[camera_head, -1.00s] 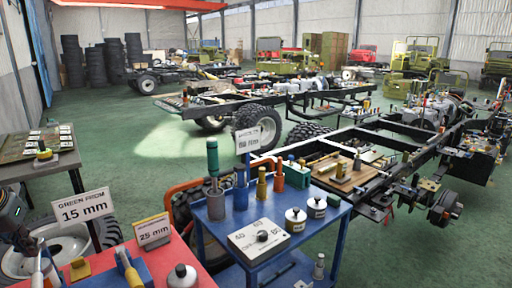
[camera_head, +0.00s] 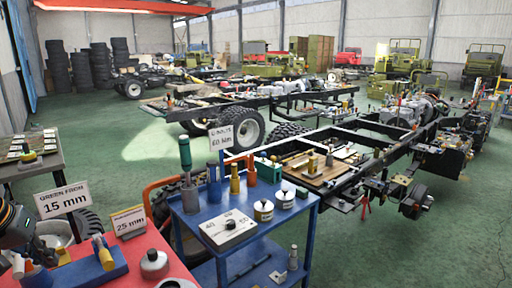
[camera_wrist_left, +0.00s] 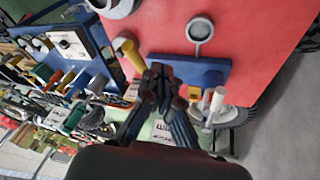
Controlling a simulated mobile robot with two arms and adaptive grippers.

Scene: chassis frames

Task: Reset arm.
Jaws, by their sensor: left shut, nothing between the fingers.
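My left gripper (camera_wrist_left: 163,88) shows in the left wrist view with its two dark fingers together and nothing between them. It is over or near the red table top (camera_wrist_left: 262,45), by a blue block (camera_wrist_left: 188,70); the gap between them is hard to tell. In the head view only a dark part of my left arm (camera_head: 12,225) shows at the left edge, above the red table (camera_head: 130,262). The blue block (camera_head: 92,268) there holds a yellow-handled tool (camera_head: 103,252). My right gripper is in neither view.
A grey round can (camera_head: 154,264) and a 25 mm sign (camera_head: 128,220) stand on the red table. A blue cart (camera_head: 240,248) with tools and cans is to its right, beside a truck chassis frame (camera_head: 345,140). Green floor is open at right.

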